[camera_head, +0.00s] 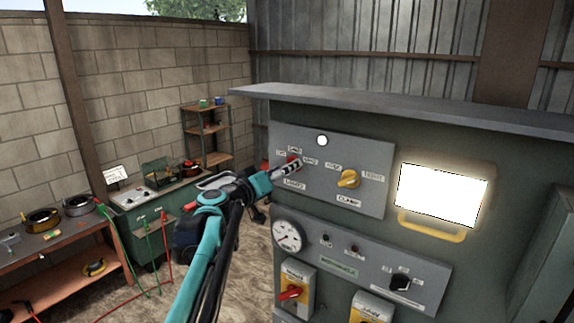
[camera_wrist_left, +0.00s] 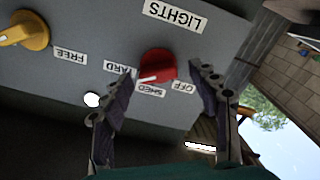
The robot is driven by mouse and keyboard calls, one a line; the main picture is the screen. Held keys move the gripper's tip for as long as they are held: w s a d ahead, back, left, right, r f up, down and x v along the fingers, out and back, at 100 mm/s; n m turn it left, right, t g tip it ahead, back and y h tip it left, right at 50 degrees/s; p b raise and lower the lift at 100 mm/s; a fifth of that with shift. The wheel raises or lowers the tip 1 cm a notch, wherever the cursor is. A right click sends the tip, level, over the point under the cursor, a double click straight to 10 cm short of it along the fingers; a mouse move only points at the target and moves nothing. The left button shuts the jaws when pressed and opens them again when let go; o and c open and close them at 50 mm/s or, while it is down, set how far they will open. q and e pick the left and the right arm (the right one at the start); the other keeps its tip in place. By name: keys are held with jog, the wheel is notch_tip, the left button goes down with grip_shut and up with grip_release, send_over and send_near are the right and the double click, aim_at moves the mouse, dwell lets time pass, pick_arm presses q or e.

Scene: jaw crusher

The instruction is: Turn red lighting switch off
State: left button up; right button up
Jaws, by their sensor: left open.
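The red lighting switch (camera_head: 293,159) is a round knob on the grey upper panel, above the label LIGHTS. It shows upside down in the left wrist view (camera_wrist_left: 158,65), with labels YARD, SHED and OFF around it. Its white mark is at the knob's lower left in that view, on the side of SHED and YARD, away from OFF. My left gripper (camera_head: 288,170) is open at the switch, with one finger on each side of the knob in the wrist view (camera_wrist_left: 162,82). Contact cannot be told. My right gripper is not in view.
A yellow CLAMP knob (camera_head: 348,179) sits right of the switch, and a bright lit window (camera_head: 440,195) further right. A gauge (camera_head: 287,236) and red-handled yellow switch box (camera_head: 294,288) are below. A metal ledge (camera_head: 400,105) overhangs the panel. A workbench (camera_head: 60,240) stands left.

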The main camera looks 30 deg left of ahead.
pick_arm(q)
jog(key=shift+w+d, duration=0.15)
jog(key=shift+w, duration=0.4)
jog(key=shift+w, duration=0.1)
jog(key=c, duration=1.2)
jog(key=shift+o, duration=0.2)
